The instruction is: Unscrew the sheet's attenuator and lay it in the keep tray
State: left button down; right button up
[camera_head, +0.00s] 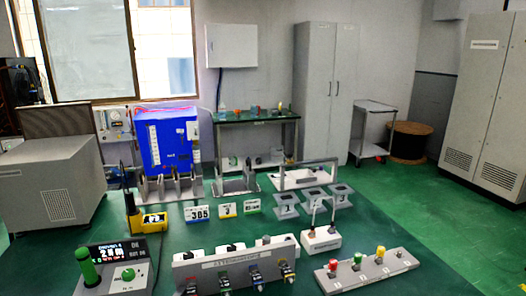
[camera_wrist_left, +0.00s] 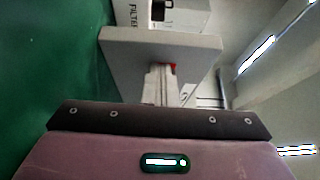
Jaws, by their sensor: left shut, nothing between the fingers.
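My left gripper (camera_wrist_left: 163,70) shows in the left wrist view, its fingers shut and empty, pointing at a grey plate or block (camera_wrist_left: 190,44). In the head view a white-and-grey panel (camera_head: 240,259) at the front centre carries several fittings with coloured parts. A light grey strip (camera_head: 372,273) to its right holds several upright pieces with coloured caps. I cannot tell which piece is the attenuator or which holder is the keep tray.
A green-handled display unit (camera_head: 113,262) stands front left, with a yellow handheld meter (camera_head: 154,220) behind it. Grey racks (camera_head: 172,189), small grey stands (camera_head: 313,199) and a blue cabinet (camera_head: 168,137) stand farther back. A white box marked FILTER (camera_wrist_left: 170,14) shows in the wrist view.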

pick_arm(q)
jog(key=shift+s+d+f, duration=0.2)
jog(key=shift+f, duration=0.25)
jog(key=shift+s+p, duration=0.3)
jog(key=shift+p, duration=0.05)
jog(key=s+p, duration=0.1)
jog(key=s, duration=0.1)
jog(key=s+p, duration=0.1)
jog(key=s, duration=0.1)
jog(key=shift+d+r, duration=0.1)
jog(key=shift+d, duration=0.3)
jog(key=shift+s+d+p, duration=0.15)
jog(key=shift+s+p, duration=0.35)
